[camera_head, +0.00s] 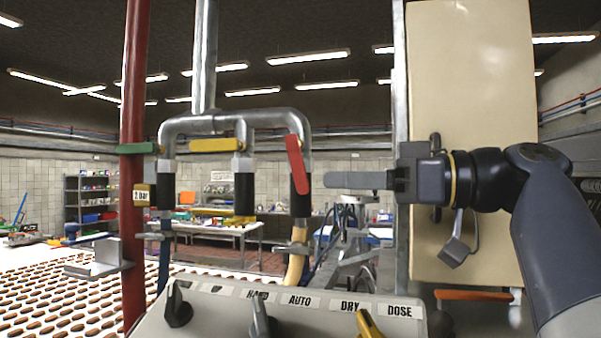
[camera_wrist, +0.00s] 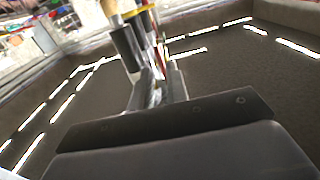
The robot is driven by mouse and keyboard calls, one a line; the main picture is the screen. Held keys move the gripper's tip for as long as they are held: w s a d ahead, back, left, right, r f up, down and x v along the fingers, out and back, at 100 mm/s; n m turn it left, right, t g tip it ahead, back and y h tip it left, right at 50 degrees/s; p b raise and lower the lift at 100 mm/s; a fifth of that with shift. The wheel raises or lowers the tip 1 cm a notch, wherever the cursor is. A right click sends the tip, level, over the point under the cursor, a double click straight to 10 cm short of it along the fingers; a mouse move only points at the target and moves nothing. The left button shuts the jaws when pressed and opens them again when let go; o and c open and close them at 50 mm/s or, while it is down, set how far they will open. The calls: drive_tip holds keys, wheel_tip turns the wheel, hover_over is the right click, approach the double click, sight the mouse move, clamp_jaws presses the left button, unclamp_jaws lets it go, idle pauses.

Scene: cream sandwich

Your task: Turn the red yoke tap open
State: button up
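The red yoke tap (camera_head: 297,164) is a red lever on the right leg of the grey pipe yoke (camera_head: 240,120). In the wrist view my gripper (camera_wrist: 158,72) shows two fingers apart, with nothing clearly held. A thin reddish strip shows beyond them, too blurred to be sure of.
A yellow lever (camera_head: 216,146) and a green lever (camera_head: 137,148) lie level to the left. A red upright pipe (camera_head: 133,220) stands at left. A control panel (camera_head: 280,313) with knobs sits below. A cream cabinet (camera_head: 468,90) stands behind my arm.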

sight(300, 194)
drive_tip(key=shift+p+x, duration=0.7)
drive_tip(key=shift+x, duration=2.45)
drive_tip(key=shift+c, duration=0.3)
clamp_jaws()
